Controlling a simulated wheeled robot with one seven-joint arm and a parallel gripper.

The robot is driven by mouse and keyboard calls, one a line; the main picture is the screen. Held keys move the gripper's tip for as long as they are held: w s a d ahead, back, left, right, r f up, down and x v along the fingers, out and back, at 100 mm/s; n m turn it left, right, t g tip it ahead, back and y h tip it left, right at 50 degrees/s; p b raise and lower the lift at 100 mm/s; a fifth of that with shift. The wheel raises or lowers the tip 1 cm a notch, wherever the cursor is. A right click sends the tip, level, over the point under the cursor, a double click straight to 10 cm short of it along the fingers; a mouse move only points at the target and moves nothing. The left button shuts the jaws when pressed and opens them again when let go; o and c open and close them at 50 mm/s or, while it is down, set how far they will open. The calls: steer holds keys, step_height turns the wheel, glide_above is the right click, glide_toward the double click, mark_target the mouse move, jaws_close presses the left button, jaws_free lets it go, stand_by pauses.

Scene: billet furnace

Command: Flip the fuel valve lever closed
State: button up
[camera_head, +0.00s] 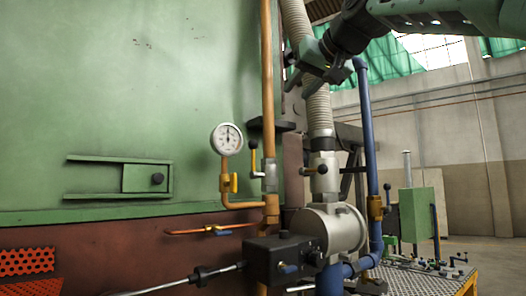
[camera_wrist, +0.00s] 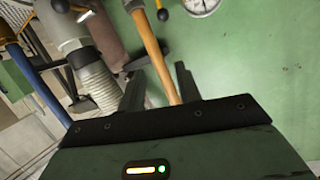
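A lever with an upright orange handle and black knob (camera_head: 253,150) is on the valve of the vertical orange pipe (camera_head: 267,80). In the wrist view its black knob (camera_wrist: 163,14) shows near the top. A second lever with a black knob (camera_head: 320,169) sticks out sideways from the valve on the thick grey pipe. No label shows which one is the fuel valve. My gripper (camera_head: 311,82) is high in front of the pipes, above both levers and apart from them. In the wrist view my gripper (camera_wrist: 160,82) has its fingers spread, with nothing held; the orange pipe shows behind the gap.
The corrugated hose (camera_head: 318,108) and blue pipe (camera_head: 367,120) run close to my gripper. The green furnace wall (camera_head: 120,90) lies behind. A grated table (camera_head: 425,280) stands at lower right.

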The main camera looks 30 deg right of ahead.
steer(key=shift+s+d, duration=0.1)
steer(key=shift+s, duration=0.2)
